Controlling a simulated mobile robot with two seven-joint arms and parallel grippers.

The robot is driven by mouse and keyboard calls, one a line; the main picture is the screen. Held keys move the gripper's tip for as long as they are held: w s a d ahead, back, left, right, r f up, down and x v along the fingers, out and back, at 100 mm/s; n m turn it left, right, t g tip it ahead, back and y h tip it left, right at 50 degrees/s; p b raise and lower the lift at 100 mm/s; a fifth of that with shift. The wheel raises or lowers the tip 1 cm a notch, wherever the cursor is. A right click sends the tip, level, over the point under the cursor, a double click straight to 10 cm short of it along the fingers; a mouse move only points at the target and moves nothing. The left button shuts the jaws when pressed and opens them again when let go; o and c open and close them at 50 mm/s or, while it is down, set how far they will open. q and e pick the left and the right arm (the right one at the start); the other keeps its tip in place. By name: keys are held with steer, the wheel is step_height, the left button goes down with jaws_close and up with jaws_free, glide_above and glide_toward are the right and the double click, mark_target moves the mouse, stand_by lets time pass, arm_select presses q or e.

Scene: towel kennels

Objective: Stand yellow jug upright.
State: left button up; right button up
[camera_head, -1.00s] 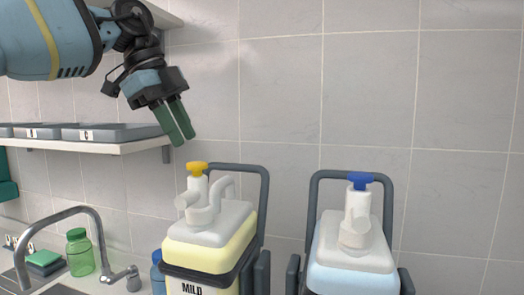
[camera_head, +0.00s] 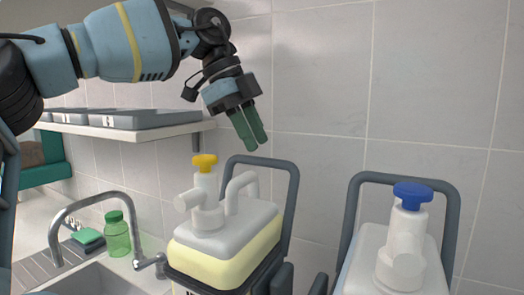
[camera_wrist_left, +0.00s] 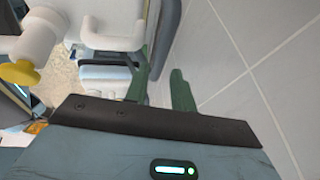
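The yellow jug (camera_head: 225,262) has a pale yellow body, a white top and a white pump with a yellow cap. It stands upright in a dark frame in the middle of the head view; its lower part is cut off. Its white pump and yellow cap (camera_wrist_left: 20,73) show at the upper left of the left wrist view. My left gripper (camera_head: 257,147) is above and behind the pump, fingers pointing down, apart from the jug. In the left wrist view a gap shows between its green fingers (camera_wrist_left: 162,62), with nothing in it. My right gripper is not in view.
A pale blue jug (camera_head: 361,264) with a blue-capped pump stands in a dark frame at the right. A shelf (camera_head: 135,132) with grey trays is on the tiled wall at the left. Below are a tap (camera_head: 88,203), a sink and a green bottle (camera_head: 117,235).

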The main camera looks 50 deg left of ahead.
mark_target(261, 158)
arm_select(q)
steer(key=shift+x, duration=1.75)
jaws_close()
